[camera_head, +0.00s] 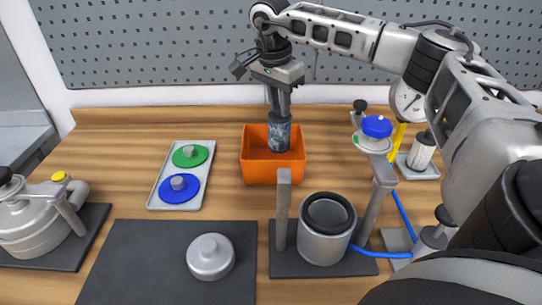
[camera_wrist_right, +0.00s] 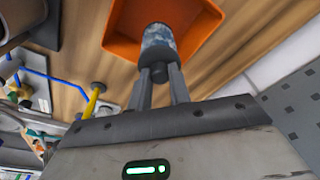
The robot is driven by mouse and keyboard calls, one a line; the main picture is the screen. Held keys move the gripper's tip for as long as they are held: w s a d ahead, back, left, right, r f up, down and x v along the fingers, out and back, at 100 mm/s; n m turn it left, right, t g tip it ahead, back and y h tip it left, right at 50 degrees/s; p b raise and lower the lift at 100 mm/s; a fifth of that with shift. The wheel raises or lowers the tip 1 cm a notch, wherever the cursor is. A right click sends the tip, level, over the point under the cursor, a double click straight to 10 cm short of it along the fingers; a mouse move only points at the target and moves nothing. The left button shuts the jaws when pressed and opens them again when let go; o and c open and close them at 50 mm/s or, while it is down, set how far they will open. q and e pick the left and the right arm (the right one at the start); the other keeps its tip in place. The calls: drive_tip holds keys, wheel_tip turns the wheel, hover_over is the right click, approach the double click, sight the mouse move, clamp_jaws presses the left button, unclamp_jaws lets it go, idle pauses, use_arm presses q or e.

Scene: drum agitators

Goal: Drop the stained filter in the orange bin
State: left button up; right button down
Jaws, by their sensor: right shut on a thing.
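The stained filter (camera_head: 279,133) is a grey-blue, mottled cylinder. My right gripper (camera_head: 279,114) is shut on its upper end and holds it upright over the orange bin. The orange bin (camera_head: 272,173) is an open box near the middle of the wooden bench. In the head view the filter's lower end overlaps the bin's opening; whether it touches the bin cannot be told. In the right wrist view the filter (camera_wrist_right: 158,43) sits at the fingertips (camera_wrist_right: 159,72), in front of the orange bin (camera_wrist_right: 122,47). My left gripper is not in view.
A tray (camera_head: 157,201) with a green and a blue disc lies left of the bin. An open grey canister (camera_head: 325,246) with upright posts stands in front. A metal lid (camera_head: 210,257) rests on a dark mat (camera_head: 130,265). A clean white filter (camera_head: 422,152) stands right. A pegboard is behind.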

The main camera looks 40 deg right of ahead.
drive_tip(key=shift+f, duration=0.6)
drive_tip(key=c, duration=1.2)
unclamp_jaws()
wheel_tip(320, 180, up, 16)
drive_tip(key=a, duration=0.2)
drive_tip(key=shift+a, duration=0.25)
drive_tip(key=shift+s+f, duration=0.1)
